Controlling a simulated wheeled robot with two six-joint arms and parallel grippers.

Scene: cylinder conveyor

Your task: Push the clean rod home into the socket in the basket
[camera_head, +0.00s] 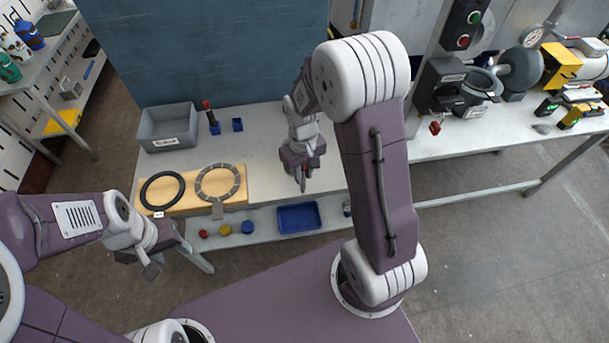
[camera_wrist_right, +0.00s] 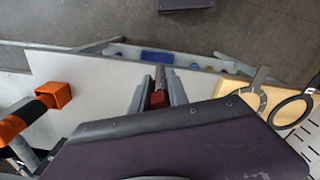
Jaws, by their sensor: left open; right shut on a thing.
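My right gripper (camera_head: 302,178) hangs over the bench beside the round plates, pointing down. It is shut on a small red and grey piece (camera_wrist_right: 158,98), seen between the fingers in the right wrist view; I cannot tell if it is the clean rod. A grey basket (camera_head: 168,143) with a white label stands at the bench's back left; I see no socket in it. Right of the basket, a red and black rod (camera_head: 208,112) stands upright in a blue holder, next to an empty-looking blue holder (camera_head: 238,125). My left gripper (camera_head: 150,268) is open, low in front of the bench.
A wooden board (camera_head: 232,202) carries a black ring (camera_head: 162,190) and a grey ring (camera_head: 218,182). A blue tray (camera_head: 299,217) and several coloured discs lie on the shelf below. An orange and black fixture (camera_wrist_right: 45,103) shows left in the right wrist view. Machines stand along the right bench.

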